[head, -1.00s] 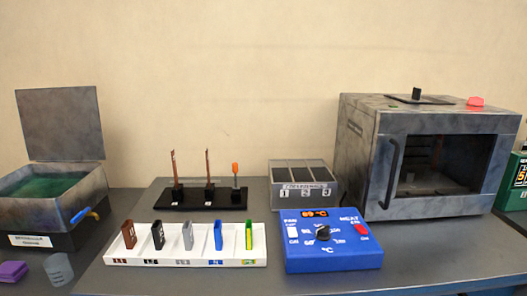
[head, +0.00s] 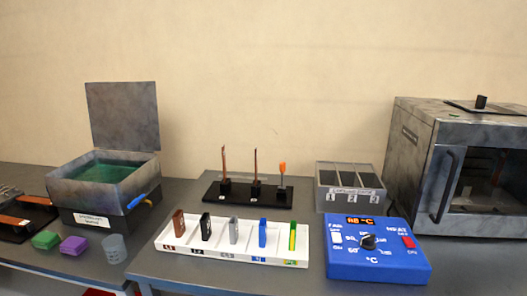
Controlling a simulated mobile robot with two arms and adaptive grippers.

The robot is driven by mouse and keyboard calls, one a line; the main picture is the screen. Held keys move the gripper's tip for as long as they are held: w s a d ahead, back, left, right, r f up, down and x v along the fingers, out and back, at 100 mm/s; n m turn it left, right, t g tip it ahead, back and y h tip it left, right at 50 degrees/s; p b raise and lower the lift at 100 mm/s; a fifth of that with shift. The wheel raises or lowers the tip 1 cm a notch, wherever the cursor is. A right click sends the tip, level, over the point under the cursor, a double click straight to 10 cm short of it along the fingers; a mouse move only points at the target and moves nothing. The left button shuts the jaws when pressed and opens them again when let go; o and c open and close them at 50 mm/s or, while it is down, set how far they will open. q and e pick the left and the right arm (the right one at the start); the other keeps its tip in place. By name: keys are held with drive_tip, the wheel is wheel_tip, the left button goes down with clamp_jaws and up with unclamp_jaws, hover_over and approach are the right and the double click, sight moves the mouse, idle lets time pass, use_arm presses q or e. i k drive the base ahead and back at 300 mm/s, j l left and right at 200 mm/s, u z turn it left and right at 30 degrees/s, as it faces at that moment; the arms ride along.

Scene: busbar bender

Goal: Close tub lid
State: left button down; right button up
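The tub (head: 104,190) is a grey metal box on the left part of the bench, holding green liquid (head: 106,171). Its lid (head: 123,116) stands upright, hinged open at the back edge. A blue and orange handle (head: 141,200) sticks out at the tub's right side. A white label is on its dark front base. Neither of my grippers shows in the head view.
Green (head: 46,240) and purple (head: 74,245) blocks and a grey cup (head: 114,248) lie in front of the tub. A white rack (head: 232,252), a blue control box (head: 376,250), a three-slot bin (head: 350,186) and a grey oven (head: 455,165) stand to the right.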

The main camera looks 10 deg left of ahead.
sight(124, 116)
drive_tip(key=u, duration=1.4)
drive_tip(key=i+j, duration=0.1)
drive_tip(key=j, duration=0.35)
drive_tip(key=i+j, duration=0.15)
drive_tip(key=j, duration=0.3)
drive_tip(key=i+j, duration=0.1)
drive_tip(key=j, duration=0.4)
